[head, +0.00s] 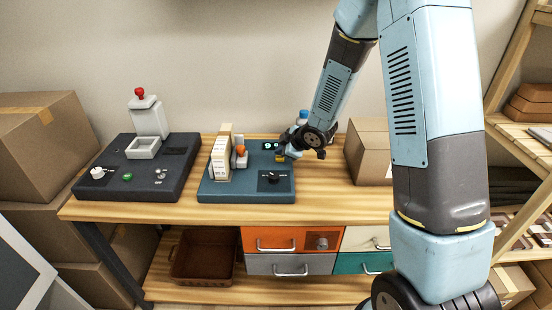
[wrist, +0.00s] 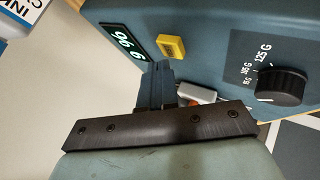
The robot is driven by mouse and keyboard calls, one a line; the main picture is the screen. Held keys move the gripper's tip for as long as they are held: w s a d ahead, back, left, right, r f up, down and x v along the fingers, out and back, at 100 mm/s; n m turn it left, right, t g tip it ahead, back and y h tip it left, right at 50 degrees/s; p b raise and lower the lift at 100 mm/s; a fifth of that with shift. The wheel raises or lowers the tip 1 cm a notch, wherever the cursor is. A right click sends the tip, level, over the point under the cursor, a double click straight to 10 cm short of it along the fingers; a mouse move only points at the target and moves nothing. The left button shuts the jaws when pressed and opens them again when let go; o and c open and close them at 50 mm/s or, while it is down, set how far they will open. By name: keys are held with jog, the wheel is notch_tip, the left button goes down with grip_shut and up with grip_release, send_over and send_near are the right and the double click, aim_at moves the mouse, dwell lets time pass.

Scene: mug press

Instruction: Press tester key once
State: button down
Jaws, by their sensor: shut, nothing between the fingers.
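The blue tester (head: 215,190) stands on the wooden bench and also fills much of the wrist view (wrist: 215,30). A yellow key (wrist: 171,46) sits on its top beside a lit display (wrist: 127,43); in the head view the key (head: 280,157) is small and partly hidden by my gripper. My gripper (head: 287,153) is over the tester's right back part. In the wrist view its fingers (wrist: 156,72) are shut with nothing between them, their tips close below the key. I cannot tell whether they touch it.
A black dial (wrist: 281,86) with gram marks is on the tester. A white-and-orange part (wrist: 195,93) shows beside my fingers. A dark machine (head: 130,182) stands to the left, and a cardboard box (head: 368,155) to the right. Cream slabs (head: 221,158) stand on the tester's left part.

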aim_at(282, 159)
jog(key=shift+r, duration=0.25)
jog(key=shift+r, duration=2.5)
jog(key=shift+d, duration=0.1)
